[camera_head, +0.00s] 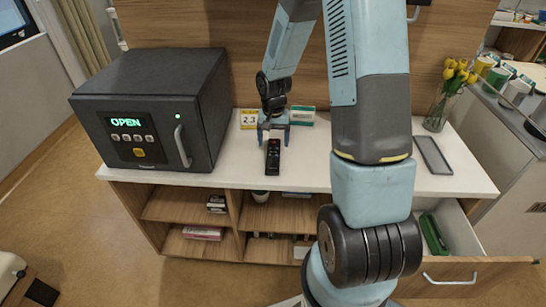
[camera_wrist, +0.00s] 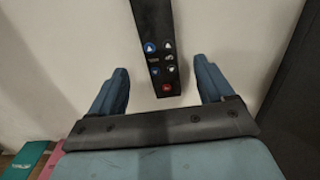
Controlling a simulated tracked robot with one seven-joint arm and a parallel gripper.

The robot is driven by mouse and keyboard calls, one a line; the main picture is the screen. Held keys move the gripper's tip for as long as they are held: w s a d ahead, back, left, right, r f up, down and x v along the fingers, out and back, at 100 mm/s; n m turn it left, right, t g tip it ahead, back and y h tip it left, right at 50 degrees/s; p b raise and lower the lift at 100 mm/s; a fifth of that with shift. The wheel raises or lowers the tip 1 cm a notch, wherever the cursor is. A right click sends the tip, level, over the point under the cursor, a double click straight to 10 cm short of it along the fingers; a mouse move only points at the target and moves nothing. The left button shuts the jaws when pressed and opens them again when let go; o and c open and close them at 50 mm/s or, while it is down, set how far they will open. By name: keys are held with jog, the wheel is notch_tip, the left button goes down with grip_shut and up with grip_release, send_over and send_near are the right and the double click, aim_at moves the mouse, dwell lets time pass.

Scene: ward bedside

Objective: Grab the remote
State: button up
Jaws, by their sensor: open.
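The remote (camera_head: 273,157) is a slim black bar with coloured buttons, lying on the white counter top (camera_head: 225,178). In the wrist view the remote (camera_wrist: 155,40) runs down from the top edge, and its red-button end lies between my two fingers. My gripper (camera_head: 274,136) is above the counter at the remote's far end. In the wrist view my gripper (camera_wrist: 160,80) is open, with a clear gap on each side of the remote. Its height above the counter is hard to tell.
A dark safe (camera_head: 150,105) reading OPEN stands left. A yellow date card (camera_head: 249,119) and a green-white box (camera_head: 302,115) stand behind my gripper. A vase of yellow flowers (camera_head: 440,100) and a flat dark tablet (camera_head: 433,155) are right. A drawer (camera_head: 465,272) is open below.

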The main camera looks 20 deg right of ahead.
aim_at(273, 154)
jog(key=shift+s+a+f, duration=0.1)
jog(key=shift+s+f, duration=0.05)
jog(key=shift+f, duration=2.55)
jog(key=c, duration=1.2)
